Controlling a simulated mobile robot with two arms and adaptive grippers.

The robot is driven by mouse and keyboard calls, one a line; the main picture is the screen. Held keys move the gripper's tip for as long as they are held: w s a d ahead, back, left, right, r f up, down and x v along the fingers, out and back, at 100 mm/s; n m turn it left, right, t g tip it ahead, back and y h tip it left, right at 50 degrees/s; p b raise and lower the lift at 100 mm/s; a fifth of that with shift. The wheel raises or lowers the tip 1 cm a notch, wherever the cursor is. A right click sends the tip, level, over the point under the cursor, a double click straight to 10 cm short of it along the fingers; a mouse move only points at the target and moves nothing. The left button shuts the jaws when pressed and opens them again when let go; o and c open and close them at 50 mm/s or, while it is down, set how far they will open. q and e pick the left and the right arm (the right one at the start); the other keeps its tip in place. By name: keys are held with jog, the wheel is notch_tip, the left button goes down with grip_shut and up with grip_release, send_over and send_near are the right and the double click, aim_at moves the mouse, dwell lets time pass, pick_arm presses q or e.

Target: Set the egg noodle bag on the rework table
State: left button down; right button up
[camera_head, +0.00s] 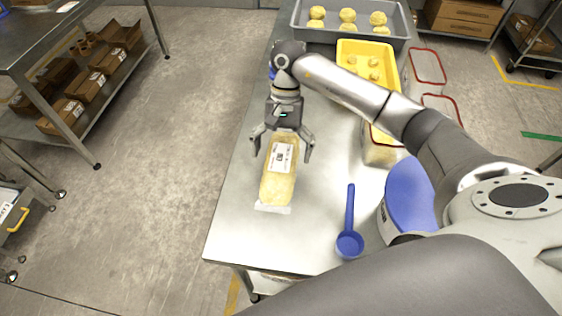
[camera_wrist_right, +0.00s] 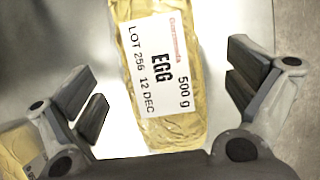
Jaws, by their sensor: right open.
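The egg noodle bag (camera_head: 279,172) is a long clear bag of yellow noodles with a white label. It lies on the steel table (camera_head: 232,215). In the right wrist view the bag (camera_wrist_right: 168,125) shows a label reading EGG, 500 g. My right gripper (camera_head: 283,150) is open over the bag's far end, with one finger on each side. In the right wrist view the fingers of the right gripper (camera_wrist_right: 165,85) stand apart from the bag, with gaps on both sides. My left gripper is not in view. I cannot tell which table is the rework table.
A blue scoop (camera_head: 350,240) and a blue-lidded tub (camera_head: 408,195) are right of the bag. A yellow tray (camera_head: 378,48) and a grey tray (camera_head: 300,30) with yellow dough-like nests stand behind. A shelf table (camera_head: 30,62) with brown cartons is at left, across open floor.

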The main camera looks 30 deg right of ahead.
jog(key=b+v, duration=0.1)
jog(key=v, duration=0.8)
jog(key=shift+b, duration=0.4)
jog(key=shift+f, duration=0.1)
